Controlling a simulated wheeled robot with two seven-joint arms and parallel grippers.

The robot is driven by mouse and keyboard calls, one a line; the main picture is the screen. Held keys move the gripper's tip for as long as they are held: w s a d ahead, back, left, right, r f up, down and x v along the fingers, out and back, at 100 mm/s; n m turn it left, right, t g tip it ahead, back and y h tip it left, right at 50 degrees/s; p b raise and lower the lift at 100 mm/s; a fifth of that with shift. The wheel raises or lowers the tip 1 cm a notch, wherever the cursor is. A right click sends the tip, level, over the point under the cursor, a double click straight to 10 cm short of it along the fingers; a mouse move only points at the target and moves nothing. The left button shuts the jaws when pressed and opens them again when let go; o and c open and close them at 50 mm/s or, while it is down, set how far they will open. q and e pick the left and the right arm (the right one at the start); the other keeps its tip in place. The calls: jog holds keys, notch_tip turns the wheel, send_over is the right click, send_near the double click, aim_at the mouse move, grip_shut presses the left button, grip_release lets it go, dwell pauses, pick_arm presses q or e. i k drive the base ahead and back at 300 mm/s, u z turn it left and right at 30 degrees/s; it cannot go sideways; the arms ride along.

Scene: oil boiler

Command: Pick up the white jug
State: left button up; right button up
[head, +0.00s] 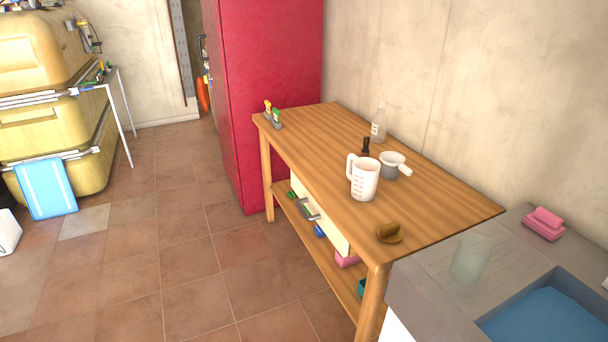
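The white jug (365,178) stands upright on the wooden table (310,133), near its front edge. It has red markings on its side, and its handle points to the left. A white and grey pot-like cup (392,165) with a short handle stands just behind it to the right. A small dark object (366,147) stands behind the jug. Neither of my grippers shows in the head view.
A clear bottle (379,124) stands farther back and a brown object (389,232) lies near the front corner. A grey sink unit (432,287) adjoins the table at right. A red cabinet (270,75) stands behind. Tiled floor (190,260) is open at left.

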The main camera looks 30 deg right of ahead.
aim_at(364, 172)
jog(key=u, duration=0.05)
jog(key=i, duration=2.55)
jog(key=z, duration=2.8)
